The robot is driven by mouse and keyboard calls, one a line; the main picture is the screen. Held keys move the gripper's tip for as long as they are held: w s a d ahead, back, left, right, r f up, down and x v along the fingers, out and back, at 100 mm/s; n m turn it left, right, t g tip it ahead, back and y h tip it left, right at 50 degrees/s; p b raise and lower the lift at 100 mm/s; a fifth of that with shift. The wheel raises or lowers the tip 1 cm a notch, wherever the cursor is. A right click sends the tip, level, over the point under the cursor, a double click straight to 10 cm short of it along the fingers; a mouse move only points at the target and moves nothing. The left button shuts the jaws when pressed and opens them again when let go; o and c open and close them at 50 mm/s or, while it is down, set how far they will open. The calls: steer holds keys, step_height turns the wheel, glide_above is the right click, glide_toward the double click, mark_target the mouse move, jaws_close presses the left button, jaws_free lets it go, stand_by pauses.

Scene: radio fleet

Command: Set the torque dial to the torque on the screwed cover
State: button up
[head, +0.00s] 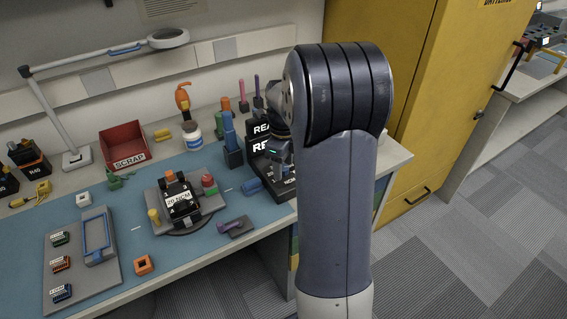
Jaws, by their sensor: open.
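A black device (180,208) sits in a grey fixture on the bench, left of the arm. Its white label (179,199) seems to read "20 N·CM", though the small print is blurred. I cannot tell whether this is the screwed cover. I cannot pick out a torque dial for certain. An orange powered-driver-like tool (182,97) stands upright at the back of the bench. My gripper (283,176) is open and points down at the bench's right end, partly hidden by my arm. It is in front of the black signs and apart from the device.
A red SCRAP bin (123,144) and a lamp (75,158) stand at the back left. A grey tray (65,279) holds several small connectors. A purple-handled tool (233,224) lies near the front edge. A yellow cabinet (440,90) stands right of the bench.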

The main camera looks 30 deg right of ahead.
steer(key=shift+c, duration=0.2)
steer(key=c, duration=0.9)
